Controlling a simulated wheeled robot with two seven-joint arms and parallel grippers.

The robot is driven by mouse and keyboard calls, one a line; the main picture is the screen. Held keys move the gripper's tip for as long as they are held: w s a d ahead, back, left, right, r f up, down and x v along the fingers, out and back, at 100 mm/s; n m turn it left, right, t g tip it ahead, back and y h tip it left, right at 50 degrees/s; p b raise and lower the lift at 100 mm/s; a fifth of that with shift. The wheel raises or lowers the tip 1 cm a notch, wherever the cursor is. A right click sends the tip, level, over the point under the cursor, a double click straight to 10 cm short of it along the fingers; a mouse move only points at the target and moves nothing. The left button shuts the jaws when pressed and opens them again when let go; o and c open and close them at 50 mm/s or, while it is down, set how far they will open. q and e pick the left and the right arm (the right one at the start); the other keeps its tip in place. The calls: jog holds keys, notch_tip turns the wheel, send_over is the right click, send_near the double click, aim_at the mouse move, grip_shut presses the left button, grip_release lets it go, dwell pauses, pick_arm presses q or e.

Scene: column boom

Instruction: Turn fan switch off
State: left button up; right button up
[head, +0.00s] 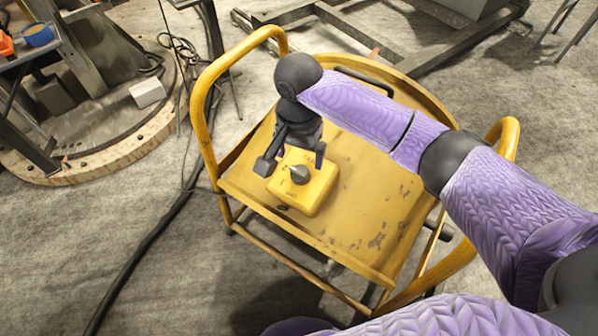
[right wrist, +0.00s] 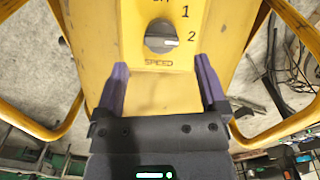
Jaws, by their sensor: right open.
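The fan switch is a yellow box (head: 308,193) with a dark rotary knob (head: 299,174), standing on a yellow cart. In the right wrist view the knob (right wrist: 160,36) has labels 1 and 2 on its right and SPEED below it; a label above is cut off. Its light mark appears to point right, toward 2. My right gripper (head: 292,161) is open and empty, over the box's far side. In the right wrist view the gripper's purple-lined fingers (right wrist: 162,66) are spread, with the knob ahead between their lines, apart from both. My left gripper is out of view.
The yellow cart (head: 345,235) has raised tubular handles (head: 203,115) on both sides. A black cable (head: 150,240) runs over the floor at left. A round wooden base (head: 90,168) with metal equipment stands at far left. The cart top in front of the box is clear.

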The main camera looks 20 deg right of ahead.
aim_at(300, 169)
notch_tip(300, 169, down, 6)
jog(key=shift+r+b, duration=0.15)
jog(key=shift+b, duration=1)
jog(key=shift+c, duration=0.3)
